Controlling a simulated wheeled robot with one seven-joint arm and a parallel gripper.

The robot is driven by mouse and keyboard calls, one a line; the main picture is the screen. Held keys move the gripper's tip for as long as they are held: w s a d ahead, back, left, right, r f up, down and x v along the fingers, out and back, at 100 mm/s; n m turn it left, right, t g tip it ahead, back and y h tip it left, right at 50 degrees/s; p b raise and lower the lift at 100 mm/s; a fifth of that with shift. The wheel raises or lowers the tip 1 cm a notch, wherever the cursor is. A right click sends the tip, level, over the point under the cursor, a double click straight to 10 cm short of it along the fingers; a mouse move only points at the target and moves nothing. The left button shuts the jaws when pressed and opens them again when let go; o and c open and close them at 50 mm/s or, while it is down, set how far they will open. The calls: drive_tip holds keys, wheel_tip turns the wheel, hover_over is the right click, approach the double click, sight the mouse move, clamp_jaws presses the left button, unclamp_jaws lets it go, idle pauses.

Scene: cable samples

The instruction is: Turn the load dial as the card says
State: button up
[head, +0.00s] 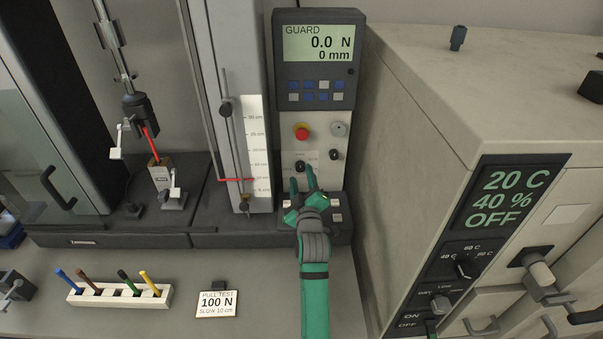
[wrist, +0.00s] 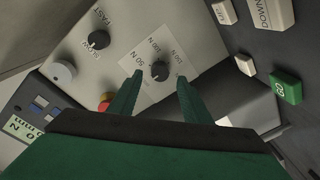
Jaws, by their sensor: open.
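The card (head: 217,303) stands at the front of the bench and reads "PULL TEST 100 N SLOW 10 cm". The load dial is a small black knob (head: 300,166) low on the light control panel; in the wrist view it (wrist: 160,71) sits on a white plate with N markings, among which 50 N is legible. I cannot tell which mark it points to. My green gripper (head: 302,178) is open in front of the panel. In the wrist view its fingertips (wrist: 160,79) lie either side of the dial, with visible gaps; contact is not seen.
A second black knob (wrist: 98,40), marked FAST, is beside the dial. A red stop button (head: 301,131) is above it. The display (head: 319,43) reads "GUARD 0.0 N 0 mm". A green GO button (wrist: 286,87) is nearby. The grey cabinet (head: 480,90) stands close on the right.

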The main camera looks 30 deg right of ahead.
sight(300, 167)
drive_tip(key=shift+x, duration=1.45)
drive_tip(key=c, duration=1)
drive_tip(key=shift+c, duration=0.2)
